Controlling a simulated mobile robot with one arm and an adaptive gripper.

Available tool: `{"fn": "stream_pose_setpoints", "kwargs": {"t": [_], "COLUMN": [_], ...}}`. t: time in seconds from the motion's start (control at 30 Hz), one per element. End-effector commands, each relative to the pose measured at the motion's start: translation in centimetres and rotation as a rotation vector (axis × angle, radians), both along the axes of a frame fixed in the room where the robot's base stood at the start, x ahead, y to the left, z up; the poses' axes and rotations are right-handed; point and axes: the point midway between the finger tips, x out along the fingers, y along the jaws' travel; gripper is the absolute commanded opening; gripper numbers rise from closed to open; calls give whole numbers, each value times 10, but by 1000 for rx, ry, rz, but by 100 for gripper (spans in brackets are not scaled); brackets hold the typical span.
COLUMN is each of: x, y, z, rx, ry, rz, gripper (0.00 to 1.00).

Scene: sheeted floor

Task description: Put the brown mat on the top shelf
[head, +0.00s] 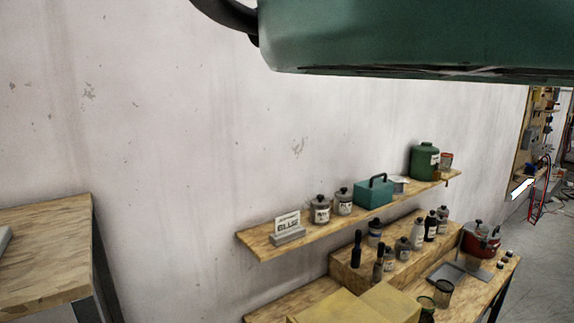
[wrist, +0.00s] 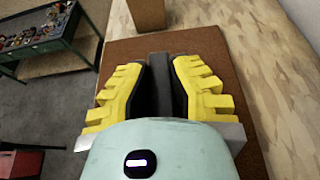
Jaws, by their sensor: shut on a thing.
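The brown mat (wrist: 213,43) is a flat, dark brown sheet that fills the middle of the wrist view. Neither the mat nor the fingertips can be made out in the head view. A wooden wall shelf (head: 268,251) shows in the head view, above a bench. I cannot tell whether it is the top shelf.
The wall shelf bears a small sign (head: 288,225), jars, a teal box (head: 373,192) and a green canister (head: 424,161). The stepped bench below is crowded with bottles. A wooden table (head: 45,250) stands at left. In the wrist view, a green-framed table (wrist: 45,45) stands at upper left.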

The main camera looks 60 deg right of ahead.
Motion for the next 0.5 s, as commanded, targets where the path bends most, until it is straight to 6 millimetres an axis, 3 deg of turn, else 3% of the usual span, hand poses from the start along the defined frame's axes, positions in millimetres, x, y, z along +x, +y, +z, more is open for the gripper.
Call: {"fn": "stream_pose_setpoints", "kwargs": {"t": [0.07,0.3,0.5], "x": [2,1,2], "y": [-1,-1,-1], "z": [-1,-35,-35], "rx": [-1,-1,0], "ry": [0,3,0], "rz": [-3,-1,-2], "gripper": [0,0,0]}}
